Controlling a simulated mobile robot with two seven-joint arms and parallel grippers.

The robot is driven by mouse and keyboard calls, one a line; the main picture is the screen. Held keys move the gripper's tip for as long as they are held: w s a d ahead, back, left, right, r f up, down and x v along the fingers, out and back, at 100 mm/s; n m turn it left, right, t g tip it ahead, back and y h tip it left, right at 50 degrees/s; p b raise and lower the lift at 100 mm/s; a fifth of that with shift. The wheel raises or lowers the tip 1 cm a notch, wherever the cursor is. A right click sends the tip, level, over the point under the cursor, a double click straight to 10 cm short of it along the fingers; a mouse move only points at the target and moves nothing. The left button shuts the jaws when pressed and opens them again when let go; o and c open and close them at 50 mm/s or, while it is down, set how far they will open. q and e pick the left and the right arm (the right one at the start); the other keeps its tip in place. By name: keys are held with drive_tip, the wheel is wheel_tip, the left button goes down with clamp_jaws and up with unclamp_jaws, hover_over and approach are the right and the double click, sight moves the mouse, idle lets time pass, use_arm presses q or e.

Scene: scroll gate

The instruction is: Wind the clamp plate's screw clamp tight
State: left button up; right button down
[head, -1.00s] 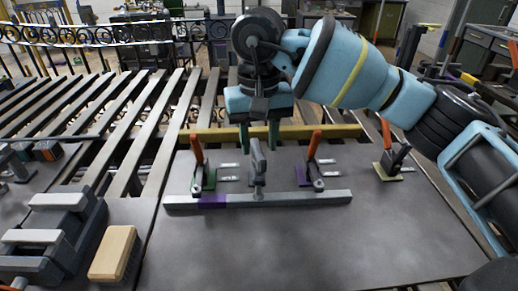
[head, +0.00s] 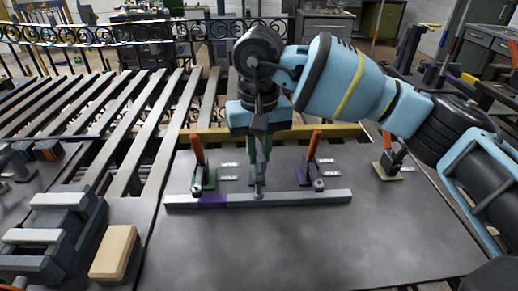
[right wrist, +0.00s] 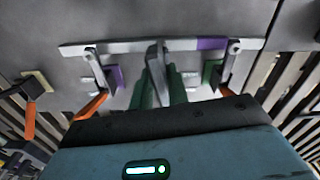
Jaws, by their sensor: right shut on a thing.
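In the right wrist view the handle (right wrist: 156,65) shows between the green fingers (right wrist: 161,88). The fingers hide part of the handle. My left gripper is not in view.
Orange-handled clamps stand left (head: 198,165) and right (head: 312,160) of the screw clamp, close to my gripper. Another orange-handled clamp (head: 388,160) stands farther right. A wooden block (head: 113,252) lies at the front left. The front of the plate is clear.

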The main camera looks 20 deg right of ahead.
drive_tip(key=shift+m, duration=0.3)
